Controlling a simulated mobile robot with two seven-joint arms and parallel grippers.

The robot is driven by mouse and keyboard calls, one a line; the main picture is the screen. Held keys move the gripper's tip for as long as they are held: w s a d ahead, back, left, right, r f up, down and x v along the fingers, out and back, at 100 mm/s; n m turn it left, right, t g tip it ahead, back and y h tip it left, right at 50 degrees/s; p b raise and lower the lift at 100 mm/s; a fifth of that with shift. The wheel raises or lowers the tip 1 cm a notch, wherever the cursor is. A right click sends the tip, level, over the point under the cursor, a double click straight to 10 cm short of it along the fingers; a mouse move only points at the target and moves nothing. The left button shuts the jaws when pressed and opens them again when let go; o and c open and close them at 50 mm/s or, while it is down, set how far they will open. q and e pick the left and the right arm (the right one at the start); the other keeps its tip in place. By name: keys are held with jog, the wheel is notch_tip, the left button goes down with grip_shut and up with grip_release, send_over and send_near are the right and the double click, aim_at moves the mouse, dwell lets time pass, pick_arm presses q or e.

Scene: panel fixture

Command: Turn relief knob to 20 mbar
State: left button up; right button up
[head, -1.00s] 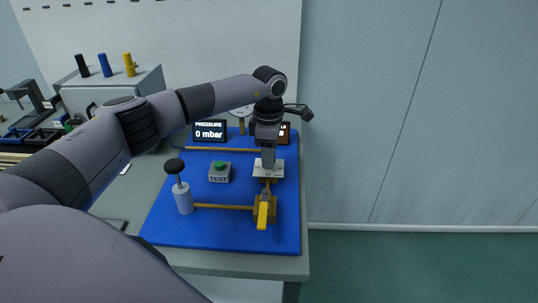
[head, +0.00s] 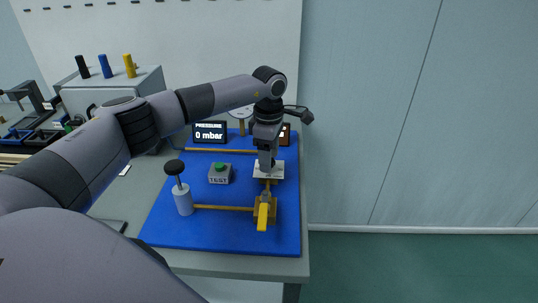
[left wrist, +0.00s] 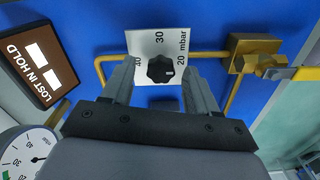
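The relief knob (left wrist: 159,70) is black, with a white mark on its right side in the left wrist view, facing about the 20. It sits on a white scale plate (left wrist: 146,42) printed 20 mbar, 30 and 40; the plate (head: 278,174) also shows in the head view. My left gripper (left wrist: 158,66) is open, with one finger on each side of the knob and visible gaps between. In the head view the left gripper (head: 266,168) points down over the plate and hides the knob. The pressure display (head: 209,133) reads 0 mbar. My right gripper is not in view.
A yellow valve lever (head: 263,215) stands in front of the plate. A hand pump (head: 183,196) and a green TEST button (head: 220,167) are to the left on the blue board (head: 220,232).

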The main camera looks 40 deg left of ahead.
pick_arm(q)
jog(key=shift+r+b, duration=0.3)
jog(key=shift+r, duration=3.25)
